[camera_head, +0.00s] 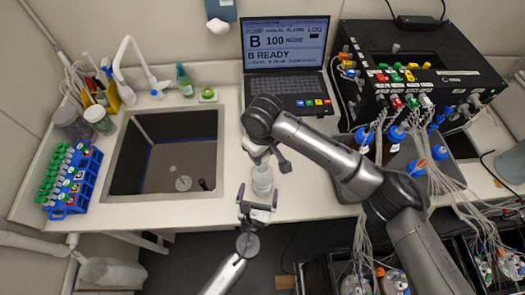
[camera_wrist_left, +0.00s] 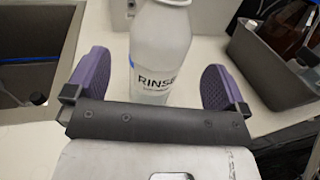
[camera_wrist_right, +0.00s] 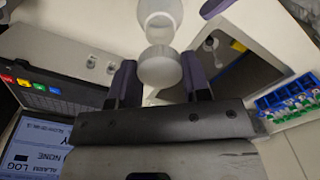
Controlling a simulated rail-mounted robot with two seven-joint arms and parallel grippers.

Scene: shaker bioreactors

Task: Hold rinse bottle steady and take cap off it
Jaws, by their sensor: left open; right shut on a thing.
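The rinse bottle (camera_head: 262,180) is a pale, translucent bottle standing upright on the counter's front part. Its label reading "RINSE" shows in the left wrist view (camera_wrist_left: 158,60). My left gripper (camera_head: 258,197) is open, its purple fingers at either side of the lower bottle, with gaps on both sides. My right gripper (camera_wrist_right: 160,85) is shut on the white round cap (camera_wrist_right: 160,68). In the right wrist view the bottle's round mouth (camera_wrist_right: 160,24) shows uncovered beyond the cap, so the cap looks apart from it. In the head view my right arm partly hides the cap area.
A sink (camera_head: 165,155) lies left of the bottle. A laptop (camera_head: 287,65) stands behind, a blue tube rack (camera_head: 75,185) at far left. At right are a black device (camera_head: 425,75) and a grey bin with blue-capped bottles (camera_head: 405,165). The counter just around the bottle is clear.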

